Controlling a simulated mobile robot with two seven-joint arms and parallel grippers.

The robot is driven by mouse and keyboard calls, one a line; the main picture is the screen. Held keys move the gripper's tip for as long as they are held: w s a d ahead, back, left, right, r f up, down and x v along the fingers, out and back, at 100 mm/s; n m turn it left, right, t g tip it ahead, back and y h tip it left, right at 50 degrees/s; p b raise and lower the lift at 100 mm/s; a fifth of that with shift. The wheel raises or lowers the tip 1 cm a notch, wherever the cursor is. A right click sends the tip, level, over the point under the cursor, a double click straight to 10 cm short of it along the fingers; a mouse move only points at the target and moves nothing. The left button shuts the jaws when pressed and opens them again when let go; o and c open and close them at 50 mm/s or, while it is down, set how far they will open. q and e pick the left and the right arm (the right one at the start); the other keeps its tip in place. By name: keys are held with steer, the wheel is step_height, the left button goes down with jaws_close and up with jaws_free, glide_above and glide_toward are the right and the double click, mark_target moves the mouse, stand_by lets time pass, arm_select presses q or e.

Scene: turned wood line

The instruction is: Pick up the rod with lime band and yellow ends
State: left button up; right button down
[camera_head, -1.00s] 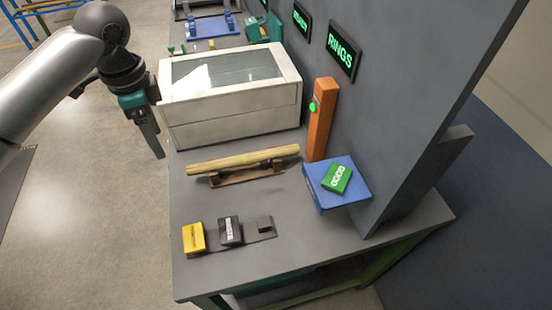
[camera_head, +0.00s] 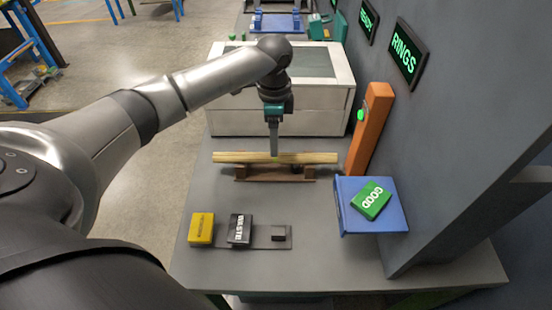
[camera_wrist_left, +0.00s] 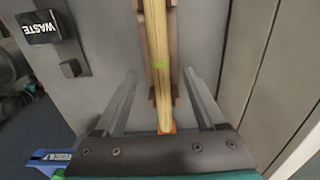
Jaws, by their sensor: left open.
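The rod (camera_head: 312,158) is pale wood and lies level across a brown stand (camera_head: 270,175) on the grey bench. A lime band (camera_wrist_left: 160,65) shows around it in the left wrist view; I cannot make out yellow on its ends. My left gripper (camera_head: 274,153) points down over the rod's middle. In the left wrist view it (camera_wrist_left: 159,76) is open, with one finger on each side of the rod and nothing held. I cannot tell how far the fingertips are above the rod. My right gripper is not in view.
A white lidded box (camera_head: 330,118) stands behind the rod. An orange post (camera_head: 370,130) and a blue stand (camera_head: 375,218) with a green GOOD block (camera_head: 371,201) are at the right. Yellow (camera_head: 201,229) and black WASTE (camera_head: 239,230) blocks sit in front. The wall is at the right.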

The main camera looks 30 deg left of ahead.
arm_select(q)
steer(key=shift+d+f+b, duration=0.1)
steer(key=shift+f+b, duration=0.25)
steer(key=shift+f, duration=2.7)
steer(key=shift+c, duration=0.4)
jaws_close()
steer(key=shift+r, duration=0.1)
